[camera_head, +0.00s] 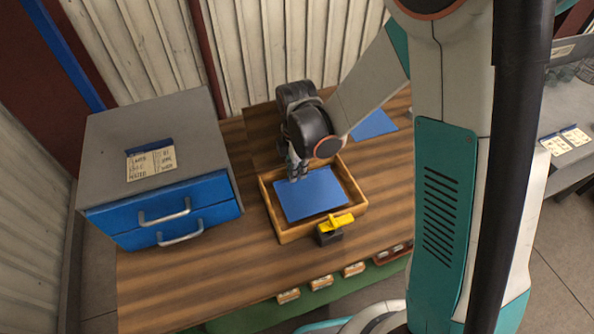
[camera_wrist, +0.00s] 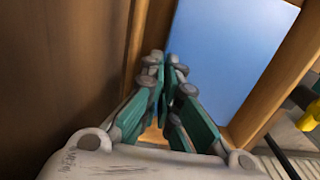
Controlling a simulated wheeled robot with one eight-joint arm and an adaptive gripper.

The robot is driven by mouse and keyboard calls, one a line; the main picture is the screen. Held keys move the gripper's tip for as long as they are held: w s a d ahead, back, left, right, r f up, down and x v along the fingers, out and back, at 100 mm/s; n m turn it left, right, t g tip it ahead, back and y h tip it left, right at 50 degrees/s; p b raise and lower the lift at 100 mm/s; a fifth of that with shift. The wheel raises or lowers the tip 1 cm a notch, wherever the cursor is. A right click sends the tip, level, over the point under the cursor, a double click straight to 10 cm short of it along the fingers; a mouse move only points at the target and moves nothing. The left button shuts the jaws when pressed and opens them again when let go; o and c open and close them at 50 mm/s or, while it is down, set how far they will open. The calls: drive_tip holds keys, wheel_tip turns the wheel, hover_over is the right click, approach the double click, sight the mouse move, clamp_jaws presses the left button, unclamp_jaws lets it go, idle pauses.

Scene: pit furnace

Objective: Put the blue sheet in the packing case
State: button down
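A blue sheet (camera_head: 310,195) lies inside the shallow wooden case (camera_head: 269,205) on the table, turned slightly against its walls. The sheet fills much of the wrist view (camera_wrist: 225,55), with a wooden wall (camera_wrist: 285,70) of the case to its right. A second blue sheet (camera_head: 374,125) lies on the table behind the case, partly hidden by my arm. My gripper (camera_head: 297,172) points down at the back edge of the sheet in the case. In the wrist view its fingertips (camera_wrist: 164,62) are close together at the sheet's edge. Whether they pinch it is not clear.
A yellow and black tool (camera_head: 336,227) sits at the case's front wall. A grey cabinet with blue drawers (camera_head: 160,210) stands at the left. Several small labelled items (camera_head: 321,283) line the table's front edge. The tabletop (camera_head: 215,270) at front left is clear.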

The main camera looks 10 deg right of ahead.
drive_tip(key=shift+f+b, duration=0.35)
drive_tip(key=shift+f, duration=0.05)
drive_tip(key=c, duration=2.1)
unclamp_jaws()
drive_tip(key=shift+r, duration=0.1)
wheel_tip(320, 180, up, 13)
drive_tip(key=p, duration=0.5)
drive_tip(key=shift+s+d+r+m+t, duration=1.2)
drive_tip(key=shift+s+d+r+m, duration=0.9)
drive_tip(key=shift+m, duration=1.25)
drive_tip(key=shift+s+d+r+m+t, duration=1.4)
drive_tip(key=shift+s+r+m, duration=1.2)
drive_tip(key=shift+m, duration=0.8)
drive_tip(key=shift+s+d+r+m+t, duration=1)
drive_tip(key=shift+s+d+r+m, duration=1.15)
drive_tip(key=shift+m, duration=1.2)
